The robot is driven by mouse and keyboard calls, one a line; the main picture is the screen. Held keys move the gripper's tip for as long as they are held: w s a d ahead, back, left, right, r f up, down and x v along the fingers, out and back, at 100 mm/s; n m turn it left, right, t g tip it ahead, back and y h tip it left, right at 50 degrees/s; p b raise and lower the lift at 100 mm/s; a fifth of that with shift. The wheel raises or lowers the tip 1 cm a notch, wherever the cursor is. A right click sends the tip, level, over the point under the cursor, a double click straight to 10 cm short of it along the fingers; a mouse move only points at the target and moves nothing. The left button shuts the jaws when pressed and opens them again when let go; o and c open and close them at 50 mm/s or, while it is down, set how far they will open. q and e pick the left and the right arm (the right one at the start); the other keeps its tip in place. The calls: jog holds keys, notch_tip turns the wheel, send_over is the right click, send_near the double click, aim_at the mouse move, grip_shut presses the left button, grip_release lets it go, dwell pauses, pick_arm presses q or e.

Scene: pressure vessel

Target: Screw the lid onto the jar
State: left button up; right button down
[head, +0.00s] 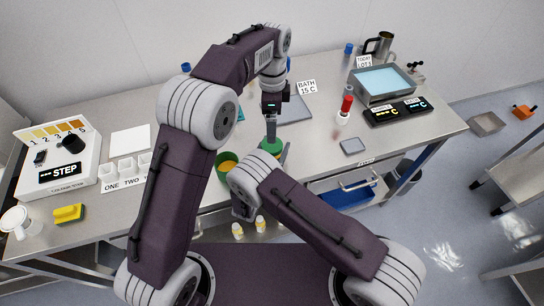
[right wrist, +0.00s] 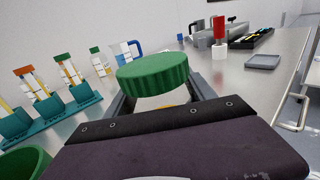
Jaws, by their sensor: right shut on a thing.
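A ribbed green lid (right wrist: 155,73) sits on top of a pale jar (right wrist: 160,103) in the right wrist view; how tightly it sits cannot be told. My right gripper (right wrist: 158,100) has a finger on each side of the jar and is shut on it, below the lid. In the head view the lid (head: 270,146) shows at the front of the bench, and my right arm hides most of the jar. My left gripper (head: 271,138) points down above the lid in the head view. Its fingers overlap there, so their opening and any contact are unclear.
A green bowl (head: 227,167) stands left of the jar. Teal racks (right wrist: 62,107) with tubes stand beyond it. A red-topped item (head: 346,104), a grey tray (head: 354,146) and a water bath (head: 384,83) stand right. White cups (head: 127,169) and a sponge (head: 69,213) lie left.

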pick_arm(q)
jog(key=shift+r, duration=0.9)
pick_arm(e)
jog(key=shift+c, duration=1.3)
grip_release()
jog(key=v, duration=0.9)
pick_arm(q)
jog(key=shift+r, duration=0.15)
